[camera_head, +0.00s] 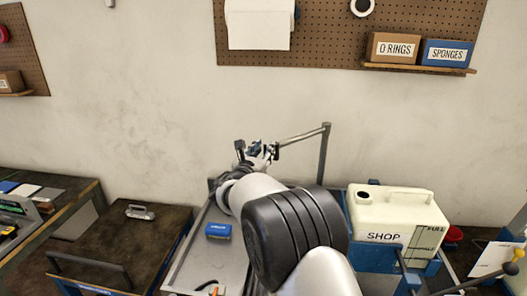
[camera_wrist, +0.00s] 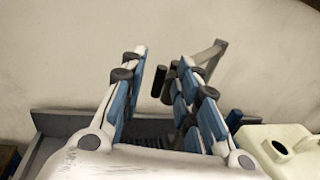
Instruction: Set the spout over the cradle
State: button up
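The spout (camera_head: 300,135) is a thin grey arm on an upright post, reaching left from the post's top. It also shows in the wrist view (camera_wrist: 213,54), behind my gripper's right finger. Dark short cylinders (camera_wrist: 166,84) hang near its end, in the gap between the fingers and close to the right one. My gripper (camera_head: 259,150) is at the spout's left end, with its fingers spread apart in the wrist view (camera_wrist: 160,62). I see no clear grip on the spout. I cannot single out the cradle; my arm hides part of the bench.
A cream jug marked SHOP (camera_head: 394,218) stands in a blue frame right of the spout's post. A grey tray (camera_head: 190,270) holds a blue block (camera_head: 218,230). A dark bench (camera_head: 105,250) is at left. The wall behind is bare below the pegboard (camera_head: 330,35).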

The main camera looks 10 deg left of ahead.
grip_shut()
dwell(0.7)
